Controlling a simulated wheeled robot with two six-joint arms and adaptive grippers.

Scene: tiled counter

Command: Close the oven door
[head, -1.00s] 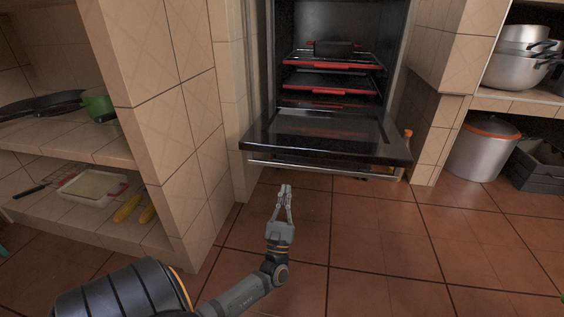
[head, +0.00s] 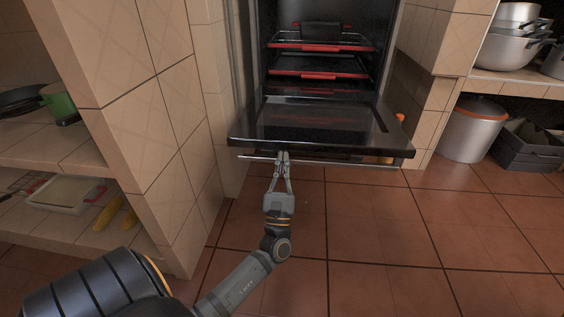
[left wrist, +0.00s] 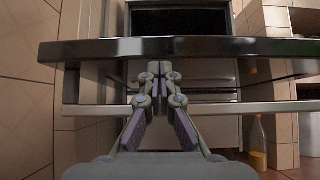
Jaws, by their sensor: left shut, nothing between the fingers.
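The oven door (head: 330,127) is open, folded down and lying about level in front of the dark oven (head: 320,75). Its handle bar (head: 345,164) runs along below the front edge. My left gripper (head: 282,153) is shut and empty, at the left part of the door's front edge. In the left wrist view the closed fingertips (left wrist: 154,68) reach up to just below the door's dark edge (left wrist: 200,47), with the bar (left wrist: 240,108) crossing behind the fingers. I cannot tell if they touch the door. My right gripper is not in view.
Red-edged racks (head: 320,66) sit inside the oven. A tiled wall (head: 150,110) and shelves stand at the left. A bottle (left wrist: 257,140) stands below the door at the right. A steel pot (head: 470,130) and a dark crate (head: 530,147) are at the far right. The tiled floor in front is clear.

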